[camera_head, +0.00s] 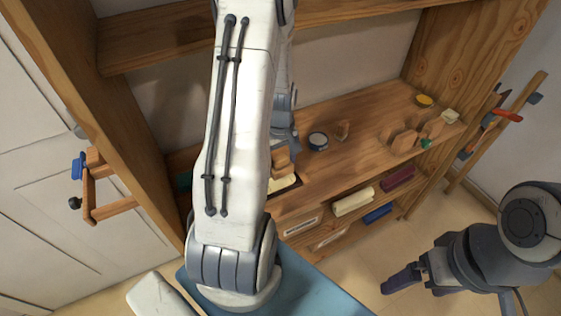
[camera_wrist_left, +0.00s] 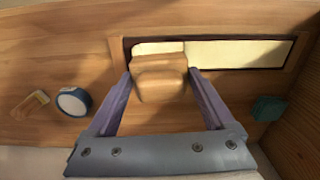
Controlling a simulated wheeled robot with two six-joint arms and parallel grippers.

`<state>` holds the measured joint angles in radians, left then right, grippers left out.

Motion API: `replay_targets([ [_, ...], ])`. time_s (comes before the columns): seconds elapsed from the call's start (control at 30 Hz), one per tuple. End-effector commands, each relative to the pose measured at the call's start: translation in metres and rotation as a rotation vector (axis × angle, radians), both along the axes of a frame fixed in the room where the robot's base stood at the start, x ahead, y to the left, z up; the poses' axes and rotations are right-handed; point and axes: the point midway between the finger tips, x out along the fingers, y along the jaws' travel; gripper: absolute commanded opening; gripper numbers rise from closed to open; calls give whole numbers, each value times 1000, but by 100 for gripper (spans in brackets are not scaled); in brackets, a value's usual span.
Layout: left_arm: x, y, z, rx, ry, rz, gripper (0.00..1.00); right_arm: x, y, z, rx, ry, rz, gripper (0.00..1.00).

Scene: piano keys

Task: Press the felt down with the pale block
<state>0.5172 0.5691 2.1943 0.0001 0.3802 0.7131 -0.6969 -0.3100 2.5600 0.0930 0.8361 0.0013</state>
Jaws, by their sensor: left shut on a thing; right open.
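A pale wooden block (camera_wrist_left: 160,80) is held between the two purple fingers of my left gripper (camera_wrist_left: 160,76). The block also shows beside my arm in the head view (camera_head: 280,160). A cream felt strip (camera_wrist_left: 235,53) lies in a dark-edged slot in the wooden shelf board. The block covers part of the strip; I cannot tell whether they touch. Part of the felt shows below the block in the head view (camera_head: 284,184). My left arm hides much of this area there. My right gripper (camera_head: 403,281) is open and empty over the floor, at the lower right.
A round dark-rimmed tin (camera_wrist_left: 74,101) and a small wooden piece (camera_wrist_left: 29,105) lie left of the slot in the wrist view. A teal object (camera_wrist_left: 268,108) is at the right. Wooden blocks (camera_head: 404,142) and a yellow dish (camera_head: 424,100) stand farther right on the shelf (camera_head: 365,125).

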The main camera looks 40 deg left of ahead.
Motion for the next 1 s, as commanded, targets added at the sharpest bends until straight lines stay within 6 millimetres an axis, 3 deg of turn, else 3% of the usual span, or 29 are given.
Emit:
replay_targets([
  [0.53, 1, 1, 49, 2, -3, 0, 43, 0, 0, 42, 0, 0, -1, 92],
  [1.0, 1, 1, 50, 1, -3, 0, 43, 0, 0, 43, 0, 0, 0, 92],
])
